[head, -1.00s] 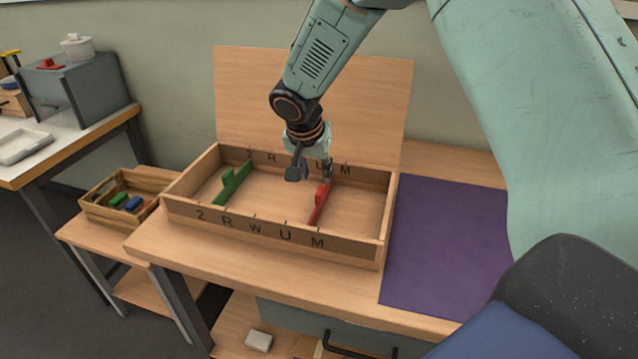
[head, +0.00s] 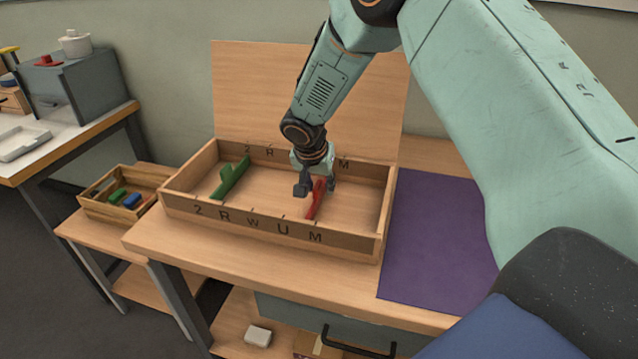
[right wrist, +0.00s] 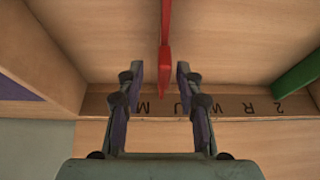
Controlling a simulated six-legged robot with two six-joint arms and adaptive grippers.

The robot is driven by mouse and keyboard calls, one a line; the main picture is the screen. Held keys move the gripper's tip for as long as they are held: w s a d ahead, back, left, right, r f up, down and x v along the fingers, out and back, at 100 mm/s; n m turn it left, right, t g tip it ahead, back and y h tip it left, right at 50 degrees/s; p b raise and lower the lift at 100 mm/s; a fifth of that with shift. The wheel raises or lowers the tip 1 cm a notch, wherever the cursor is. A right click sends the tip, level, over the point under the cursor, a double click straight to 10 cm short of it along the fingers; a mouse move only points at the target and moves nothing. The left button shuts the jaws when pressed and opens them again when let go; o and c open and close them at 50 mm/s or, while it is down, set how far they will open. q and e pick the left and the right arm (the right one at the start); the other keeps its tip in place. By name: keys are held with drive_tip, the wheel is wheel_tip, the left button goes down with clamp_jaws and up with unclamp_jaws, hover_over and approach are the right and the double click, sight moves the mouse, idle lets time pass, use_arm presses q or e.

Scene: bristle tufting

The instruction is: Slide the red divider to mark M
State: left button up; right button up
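The red divider (head: 314,203) stands upright across the shallow wooden box (head: 180,205), right of its middle. The front wall carries the letters 2, R, W, U and mark M (head: 316,237); the divider's near end is close to the U–M stretch. My right gripper (head: 317,187) is low over the divider, its two fingers apart, one on each side. In the right wrist view the red divider (right wrist: 165,45) runs between the open fingers (right wrist: 160,76) with gaps on both sides, its end between the letters U and M. The gripper partly hides the divider and back-wall letters. My left gripper is out of view.
A green divider (head: 230,177) stands in the left part of the box. Bare floor lies between the dividers and right of the red one. A purple mat (head: 435,245) lies right of the box. A small crate with several blocks (head: 105,210) stands at left.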

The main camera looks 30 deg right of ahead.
drive_tip(key=shift+w+a, duration=0.15)
drive_tip(key=shift+a, duration=0.2)
drive_tip(key=c, duration=0.4)
drive_tip(key=shift+d+r, duration=0.1)
drive_tip(key=shift+d, duration=0.1)
clamp_jaws()
drive_tip(key=shift+a, duration=0.1)
